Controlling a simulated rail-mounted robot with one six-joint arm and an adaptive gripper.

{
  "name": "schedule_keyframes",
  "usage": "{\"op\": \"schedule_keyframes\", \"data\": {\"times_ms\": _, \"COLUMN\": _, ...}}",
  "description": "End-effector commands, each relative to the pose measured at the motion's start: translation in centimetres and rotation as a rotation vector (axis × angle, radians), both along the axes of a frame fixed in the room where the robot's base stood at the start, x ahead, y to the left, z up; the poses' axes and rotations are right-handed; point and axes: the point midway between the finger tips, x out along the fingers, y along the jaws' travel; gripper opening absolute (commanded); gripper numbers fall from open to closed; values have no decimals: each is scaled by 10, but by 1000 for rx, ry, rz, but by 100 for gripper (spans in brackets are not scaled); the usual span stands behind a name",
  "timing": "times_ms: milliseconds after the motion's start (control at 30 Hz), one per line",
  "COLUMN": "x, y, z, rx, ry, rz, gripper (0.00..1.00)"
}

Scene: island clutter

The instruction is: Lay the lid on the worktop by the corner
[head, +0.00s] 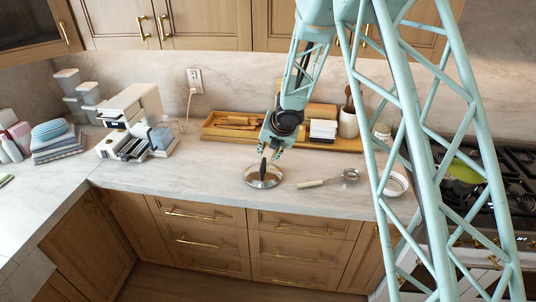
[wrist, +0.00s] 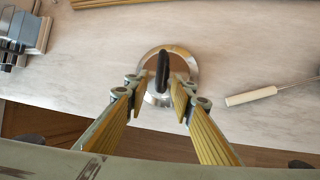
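The lid (head: 274,180) is a round, shiny metal disc with an upright dark handle (head: 263,168). It lies on the pale stone worktop (head: 200,178), near the front edge and right of the inner corner. My gripper (head: 270,152) is just above the lid and points down. In the wrist view my gripper (wrist: 160,92) has its two fingers apart, one on each side of the dark handle (wrist: 162,72). I see gaps beside the handle; whether the fingertips are level with it I cannot tell.
A coffee machine (head: 137,108) stands at the back left. A wooden tray (head: 225,132) lines the wall behind. A ladle (head: 325,181) lies right of the lid, with a white ring-shaped dish (head: 396,184) and the hob beyond. The worktop between lid and corner is clear.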

Motion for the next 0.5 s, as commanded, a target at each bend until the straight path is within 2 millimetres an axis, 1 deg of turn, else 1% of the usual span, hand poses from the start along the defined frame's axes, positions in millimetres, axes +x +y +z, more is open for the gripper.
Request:
{"op": "schedule_keyframes", "data": {"times_ms": 367, "x": 0, "y": 0, "z": 0, "rx": 0, "ry": -1, "rz": -1, "gripper": 23}}
{"op": "schedule_keyframes", "data": {"times_ms": 500, "x": 0, "y": -4, "z": 7, "rx": 3, "ry": -3, "rz": -19, "gripper": 23}}
